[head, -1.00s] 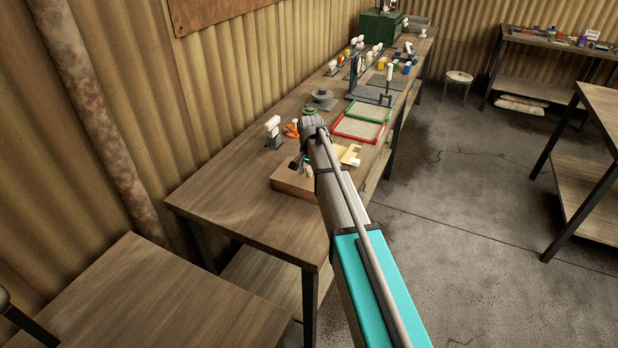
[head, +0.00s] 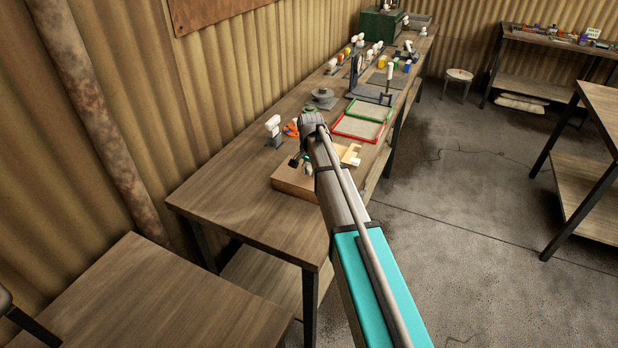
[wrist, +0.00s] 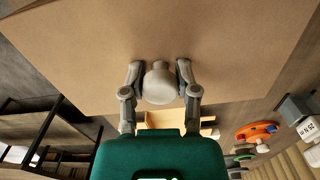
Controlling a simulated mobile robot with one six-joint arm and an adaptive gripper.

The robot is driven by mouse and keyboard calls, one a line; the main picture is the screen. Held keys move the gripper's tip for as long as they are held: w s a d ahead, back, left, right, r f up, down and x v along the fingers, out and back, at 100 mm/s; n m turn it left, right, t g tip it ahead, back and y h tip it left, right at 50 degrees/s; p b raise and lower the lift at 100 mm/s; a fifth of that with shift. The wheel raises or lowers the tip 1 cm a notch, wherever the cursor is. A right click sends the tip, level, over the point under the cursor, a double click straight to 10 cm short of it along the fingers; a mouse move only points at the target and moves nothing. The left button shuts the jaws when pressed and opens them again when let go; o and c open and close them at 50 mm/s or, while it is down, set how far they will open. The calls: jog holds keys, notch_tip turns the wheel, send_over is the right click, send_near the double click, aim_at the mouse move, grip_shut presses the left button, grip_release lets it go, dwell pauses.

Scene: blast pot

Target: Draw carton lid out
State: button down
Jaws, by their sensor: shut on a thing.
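A brown carton (head: 292,184) sits on the long workbench, partly hidden behind my arm in the head view. Its flat tan lid (wrist: 150,35) fills the upper part of the wrist view. A rounded white knob (wrist: 160,88) stands out from the lid. My gripper (wrist: 158,70) has one grey finger on each side of the knob and is shut on it. In the head view my arm covers most of the gripper. How far the lid sits in the carton cannot be told.
The near left end of the bench is clear.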

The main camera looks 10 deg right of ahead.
aim_at(310, 168)
jog(key=shift+r, duration=0.15)
jog(key=shift+r+p, duration=1.75)
jog(key=shift+p, duration=0.2)
jog(key=shift+d, duration=0.1)
